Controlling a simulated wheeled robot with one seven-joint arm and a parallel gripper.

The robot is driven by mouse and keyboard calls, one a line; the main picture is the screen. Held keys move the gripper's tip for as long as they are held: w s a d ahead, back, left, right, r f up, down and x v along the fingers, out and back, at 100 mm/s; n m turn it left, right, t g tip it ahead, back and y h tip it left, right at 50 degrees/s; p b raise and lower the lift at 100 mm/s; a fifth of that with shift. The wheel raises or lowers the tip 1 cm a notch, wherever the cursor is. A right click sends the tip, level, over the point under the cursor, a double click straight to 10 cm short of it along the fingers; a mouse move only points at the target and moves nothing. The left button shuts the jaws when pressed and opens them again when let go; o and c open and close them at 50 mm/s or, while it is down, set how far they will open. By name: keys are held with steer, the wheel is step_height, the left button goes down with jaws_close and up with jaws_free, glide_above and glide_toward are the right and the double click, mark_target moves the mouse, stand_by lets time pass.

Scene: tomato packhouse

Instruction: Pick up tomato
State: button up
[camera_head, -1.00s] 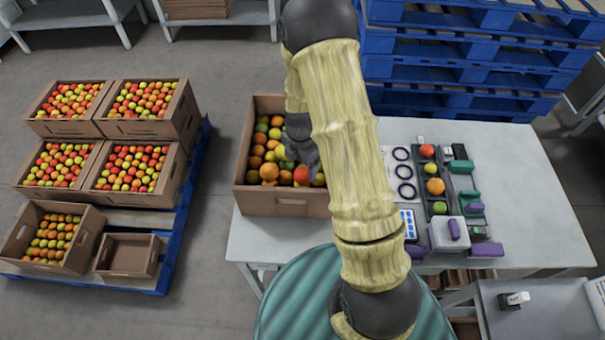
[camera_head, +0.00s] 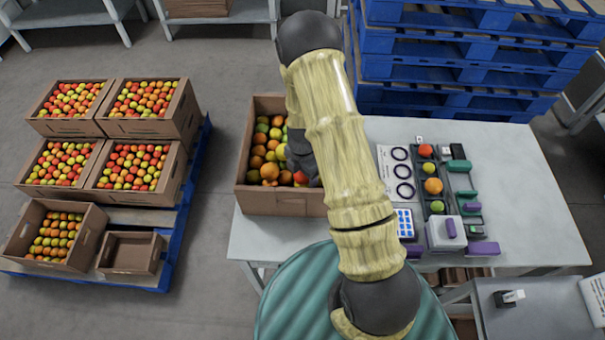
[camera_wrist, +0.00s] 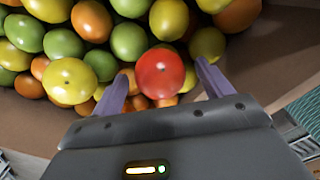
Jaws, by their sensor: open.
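A red tomato (camera_wrist: 160,73) lies among green, yellow and orange tomatoes in the wrist view. My gripper (camera_wrist: 163,85) is open, with its two purple fingers on either side of the red tomato. I cannot tell whether the fingers touch it. In the head view the cardboard box of tomatoes (camera_head: 285,202) stands on the table, with part of a red tomato (camera_head: 300,177) showing beside my dark wrist. My arm hides the right side of the box, and my fingertips are hidden there.
A tray (camera_head: 427,172) with several tomatoes in a row lies right of my arm, next to a sheet with black rings (camera_head: 403,171). A white device (camera_head: 446,233) stands nearby. The table's right side (camera_head: 520,190) is clear. Blue pallets (camera_head: 455,75) are stacked behind.

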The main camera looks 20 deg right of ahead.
stand_by(0.4)
steer(key=c, duration=0.8)
steer(key=shift+r, duration=0.1)
step_height(320, 180, up, 10)
steer(key=shift+f+b, duration=0.1)
steer(key=shift+b, duration=0.95)
